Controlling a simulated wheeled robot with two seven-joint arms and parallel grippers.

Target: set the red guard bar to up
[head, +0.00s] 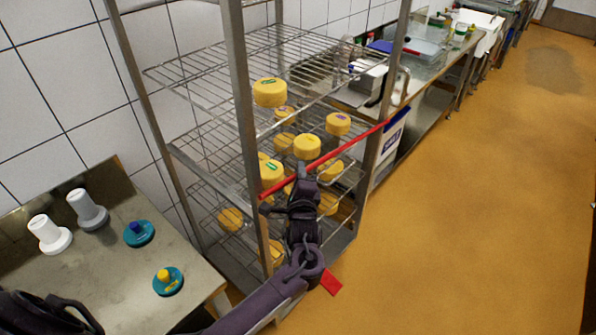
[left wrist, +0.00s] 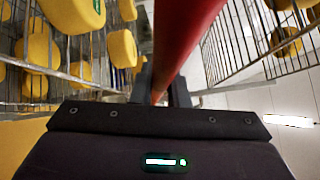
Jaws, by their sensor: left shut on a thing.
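The red guard bar (head: 345,147) runs slantwise across the front of the metal rack (head: 240,90), in front of its cheese shelves. Its near left end is by the front left post, and its far end reaches past the right post. My left gripper (head: 303,176) is shut on the bar nearer its left end and hides a short stretch of it. In the left wrist view the red bar (left wrist: 184,40) passes between the two fingers, large and close to the camera. My right gripper does not show.
Yellow cheeses (head: 270,92) sit on several wire shelves just behind the bar. A steel table (head: 120,285) with white moulds (head: 50,235) and teal discs (head: 139,233) stands at lower left. A counter (head: 425,70) is beyond the rack. The floor (head: 480,210) at right is clear.

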